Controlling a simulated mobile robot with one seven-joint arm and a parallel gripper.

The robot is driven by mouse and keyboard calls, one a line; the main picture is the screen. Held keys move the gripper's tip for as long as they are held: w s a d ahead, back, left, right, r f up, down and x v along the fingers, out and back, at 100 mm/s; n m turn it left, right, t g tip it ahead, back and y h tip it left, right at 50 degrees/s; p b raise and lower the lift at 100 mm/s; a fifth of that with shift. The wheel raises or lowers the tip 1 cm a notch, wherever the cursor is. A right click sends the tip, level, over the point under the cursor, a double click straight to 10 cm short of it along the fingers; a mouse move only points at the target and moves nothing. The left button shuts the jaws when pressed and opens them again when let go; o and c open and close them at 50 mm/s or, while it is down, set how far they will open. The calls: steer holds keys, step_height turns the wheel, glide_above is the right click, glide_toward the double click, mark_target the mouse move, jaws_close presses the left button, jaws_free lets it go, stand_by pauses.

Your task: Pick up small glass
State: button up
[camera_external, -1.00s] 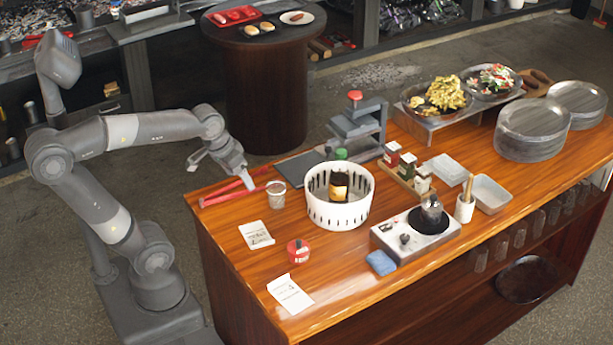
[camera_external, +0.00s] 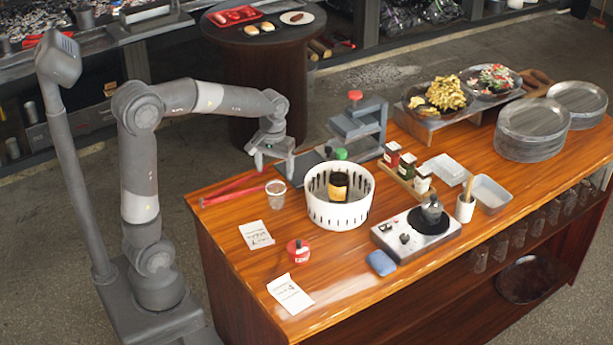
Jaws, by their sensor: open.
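A small clear glass (camera_external: 275,196) stands upright on the wooden counter, left of the white slotted basket (camera_external: 340,213). My gripper (camera_external: 274,169) points down above the small glass and slightly behind it in the picture. Its two fingers are spread apart with nothing seen between them. The fingers look clear of the glass, but the exact gap is hard to judge from this one view.
Red tongs (camera_external: 232,190) lie just left of the glass. A grey press-like device (camera_external: 357,130) stands behind the basket. A paper note (camera_external: 256,235) and a red-lidded pot (camera_external: 298,251) lie nearer the front. Several glasses (camera_external: 520,233) stand on the shelf below.

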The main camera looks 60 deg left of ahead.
mark_target(276, 195)
step_height(276, 195, down, 11)
steer(key=shift+w+r, duration=0.15)
stand_by(0.4)
steer(key=shift+c, duration=0.6)
steer(key=c, duration=1)
steer(key=shift+r, duration=0.1)
